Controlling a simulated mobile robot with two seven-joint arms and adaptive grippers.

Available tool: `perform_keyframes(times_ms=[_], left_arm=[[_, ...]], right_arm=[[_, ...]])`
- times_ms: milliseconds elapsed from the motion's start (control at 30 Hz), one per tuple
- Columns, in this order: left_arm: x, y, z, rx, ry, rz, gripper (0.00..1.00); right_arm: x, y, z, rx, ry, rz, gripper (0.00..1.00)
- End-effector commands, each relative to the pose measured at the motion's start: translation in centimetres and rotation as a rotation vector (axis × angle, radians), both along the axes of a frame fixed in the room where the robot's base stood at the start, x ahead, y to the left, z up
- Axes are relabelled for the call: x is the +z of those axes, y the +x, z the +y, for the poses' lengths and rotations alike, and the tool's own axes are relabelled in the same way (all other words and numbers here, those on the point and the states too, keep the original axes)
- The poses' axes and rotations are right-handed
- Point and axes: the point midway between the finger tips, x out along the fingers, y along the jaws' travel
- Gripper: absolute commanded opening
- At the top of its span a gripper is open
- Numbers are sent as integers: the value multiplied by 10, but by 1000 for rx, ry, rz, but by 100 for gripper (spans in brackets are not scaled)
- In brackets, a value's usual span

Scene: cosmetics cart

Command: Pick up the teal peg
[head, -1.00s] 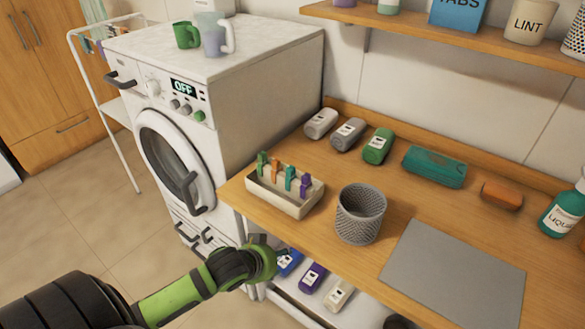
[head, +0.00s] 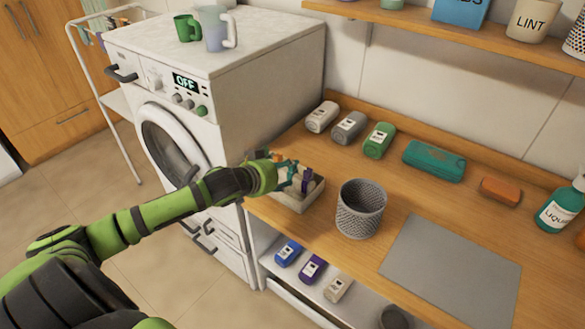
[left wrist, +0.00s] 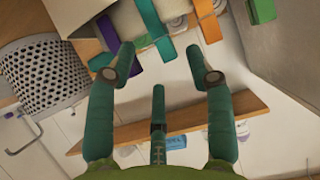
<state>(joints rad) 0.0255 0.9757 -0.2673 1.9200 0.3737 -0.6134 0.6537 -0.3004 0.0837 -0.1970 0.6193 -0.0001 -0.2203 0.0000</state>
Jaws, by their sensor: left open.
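The teal peg (left wrist: 153,24) stands in the light tray (head: 297,205) with the other pegs. In the left wrist view it lies just ahead of and between my open fingertips (left wrist: 160,58). My left gripper (head: 287,176) is over the tray in the head view and hides most of the pegs there. The purple peg (left wrist: 103,36) and the orange peg (left wrist: 207,20) flank the teal one. The green peg (left wrist: 262,10) is beyond the orange one. The fingers hold nothing. My right gripper is not in view.
A grey mesh basket (head: 361,208) stands close to the tray on the wooden counter. The washing machine (head: 265,100) rises beside the tray on the left. Several bottles line the back, including a green one (head: 379,140). A grey mat (head: 452,268) lies bare at the front.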

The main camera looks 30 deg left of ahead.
Motion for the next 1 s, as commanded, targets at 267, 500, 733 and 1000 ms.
perform_keyframes(times_ms=[267, 500, 733, 1000], left_arm=[[-14, 28, 0, 1, -2, -1, 53], [-18, 31, 0, -1, 2, 1, 53], [-18, 30, 0, 0, 1, 1, 10], [-18, 30, 0, 0, 1, 0, 10]], right_arm=[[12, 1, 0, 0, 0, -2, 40], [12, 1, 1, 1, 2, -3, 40], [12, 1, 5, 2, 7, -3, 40], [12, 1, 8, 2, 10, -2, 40]])
